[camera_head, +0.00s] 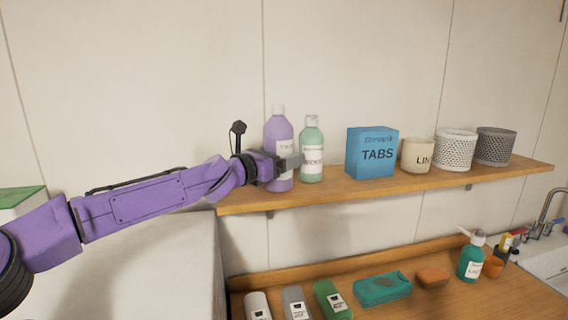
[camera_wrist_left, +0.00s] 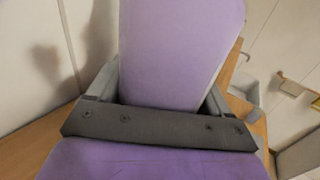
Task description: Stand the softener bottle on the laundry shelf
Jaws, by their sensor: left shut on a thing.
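The purple bottle with a pale cap (camera_head: 278,132), which I take as the softener bottle, is upright at the left end of the wooden laundry shelf (camera_head: 338,194). Its base is at the level of the shelf top; I cannot tell whether it touches. My left gripper (camera_head: 284,164) is shut on the bottle's lower body, coming in from the left. The left wrist view shows the purple body (camera_wrist_left: 178,50) between the two grey fingers. My right gripper is not in view.
A green bottle (camera_head: 312,150) stands close to the right of the purple one. Further right on the shelf are a blue TABS box (camera_head: 371,154), a cream jar (camera_head: 416,155) and two baskets (camera_head: 455,150). Several items lie on the counter (camera_head: 445,298) below.

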